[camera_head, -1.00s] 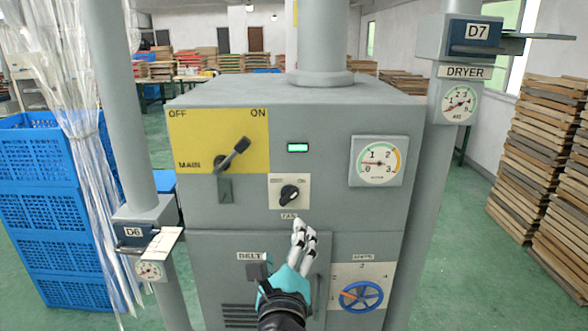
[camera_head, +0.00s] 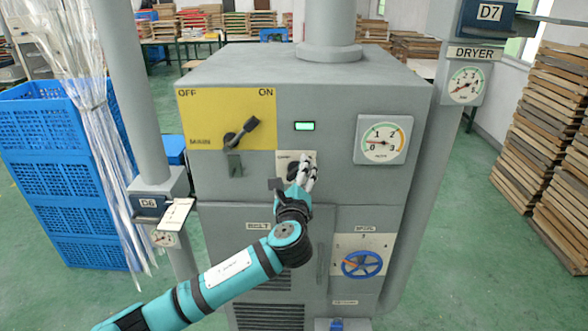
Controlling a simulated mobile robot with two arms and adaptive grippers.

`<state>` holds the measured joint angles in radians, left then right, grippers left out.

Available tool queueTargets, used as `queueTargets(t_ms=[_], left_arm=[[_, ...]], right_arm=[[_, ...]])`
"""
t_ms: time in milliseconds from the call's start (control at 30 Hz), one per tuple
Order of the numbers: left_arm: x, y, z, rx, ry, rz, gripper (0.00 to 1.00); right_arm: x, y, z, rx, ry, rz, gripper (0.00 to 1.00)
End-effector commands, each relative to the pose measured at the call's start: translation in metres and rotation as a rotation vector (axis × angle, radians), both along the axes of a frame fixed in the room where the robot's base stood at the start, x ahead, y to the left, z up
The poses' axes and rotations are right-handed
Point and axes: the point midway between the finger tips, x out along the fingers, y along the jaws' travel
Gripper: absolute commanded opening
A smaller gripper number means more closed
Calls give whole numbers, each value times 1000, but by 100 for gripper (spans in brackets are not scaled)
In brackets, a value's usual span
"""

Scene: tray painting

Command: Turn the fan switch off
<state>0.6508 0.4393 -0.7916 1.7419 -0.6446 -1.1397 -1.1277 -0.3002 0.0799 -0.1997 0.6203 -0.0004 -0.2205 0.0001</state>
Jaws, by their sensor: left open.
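The fan switch (camera_head: 291,165) is a black rotary knob on a small pale plate on the front of the grey cabinet (camera_head: 350,185). My left gripper (camera_head: 307,172) is in front of the plate and covers much of the knob and the fan label. Its fingers point up at the knob, and I cannot tell whether they touch it. The fingers are open. The knob's exact angle is hard to see behind them. My right gripper does not show.
A yellow panel (camera_head: 210,105) with the main lever (camera_head: 242,131) is left of the switch. A green indicator (camera_head: 304,126) and a gauge (camera_head: 383,139) are nearby. A blue handwheel (camera_head: 362,265) is below right. Blue crates (camera_head: 45,150) stand left, stacked boards (camera_head: 545,150) right.

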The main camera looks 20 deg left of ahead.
Motion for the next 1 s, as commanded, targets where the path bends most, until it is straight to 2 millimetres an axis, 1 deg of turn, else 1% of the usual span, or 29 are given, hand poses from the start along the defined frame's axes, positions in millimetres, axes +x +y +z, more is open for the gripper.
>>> queueTargets(t_ms=[133, 400, 833, 1000], left_arm=[[8, 2, 0, 0, 0, 0, 76], [9, 2, 0, 0, 1, -1, 76], [9, 3, 0, 0, 0, 0, 20], [9, 3, -1, -8, -2, 1, 19]], right_arm=[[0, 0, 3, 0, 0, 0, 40], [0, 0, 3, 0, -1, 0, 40], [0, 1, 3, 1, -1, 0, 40], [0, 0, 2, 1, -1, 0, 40]])
